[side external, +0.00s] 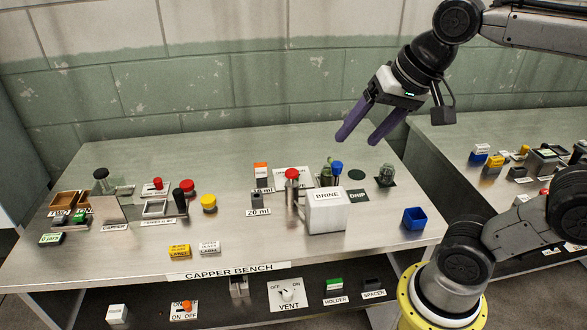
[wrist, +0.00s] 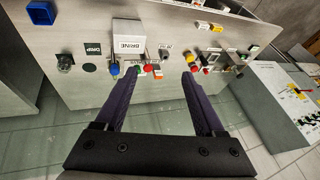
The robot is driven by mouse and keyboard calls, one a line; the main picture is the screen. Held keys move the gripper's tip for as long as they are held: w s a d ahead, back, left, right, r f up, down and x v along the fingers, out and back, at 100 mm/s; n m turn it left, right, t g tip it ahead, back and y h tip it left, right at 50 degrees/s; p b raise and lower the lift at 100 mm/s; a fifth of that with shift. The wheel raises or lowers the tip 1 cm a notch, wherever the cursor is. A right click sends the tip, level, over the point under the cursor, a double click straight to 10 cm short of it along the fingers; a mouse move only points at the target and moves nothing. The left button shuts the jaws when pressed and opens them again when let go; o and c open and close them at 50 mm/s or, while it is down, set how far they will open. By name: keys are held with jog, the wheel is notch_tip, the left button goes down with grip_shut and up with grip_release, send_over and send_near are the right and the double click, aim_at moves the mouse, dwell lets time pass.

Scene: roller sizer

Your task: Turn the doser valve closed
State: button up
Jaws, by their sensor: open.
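The white BRINE box (side external: 326,213) stands on the capper bench (side external: 120,262); it also shows in the wrist view (wrist: 128,34). Close by are a red-topped post (side external: 291,187), a blue-topped part (side external: 337,168) and a small green part (side external: 326,170). My gripper (side external: 358,139) has two purple fingers, open and empty, in the air above the back of the bench, apart from these parts. In the wrist view its fingers (wrist: 157,77) spread below the BRINE box.
A blue open bin (side external: 414,218) sits at the bench's right. Yellow (side external: 208,203) and dark red-topped parts (side external: 187,188) stand left of centre. A lower shelf carries a VENT switch (side external: 287,294). A second table (side external: 480,140) stands at right. The bench's front middle is mostly clear.

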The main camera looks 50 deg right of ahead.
jog(key=w+d+r+m+g, duration=0.1)
jog(key=w+d+r+m, duration=0.15)
jog(key=w, duration=0.35)
jog(key=w+d+r+m, duration=0.1)
jog(key=w+m, duration=0.3)
jog(key=w, duration=0.2)
jog(key=w+d+f+m+g, duration=0.25)
jog(key=w+d+f, duration=0.25)
jog(key=w, duration=0.3)
jog(key=w+d+f+m+g, duration=0.1)
jog(key=w+d+f+m, duration=0.2)
jog(key=w+d+f, duration=0.35)
jog(key=shift+m+g, duration=0.6)
jog(key=shift+g, duration=0.05)
jog(key=d+f, duration=0.1)
jog(key=f, duration=0.6)
jog(key=w+d+f, duration=0.1)
jog(key=d+f, duration=0.1)
jog(key=f, duration=0.6)
jog(key=w+d+f, duration=0.1)
jog(key=f, duration=0.7)
jog(key=shift+d+f, duration=0.2)
jog(key=shift+d, duration=0.1)
grip_shut()
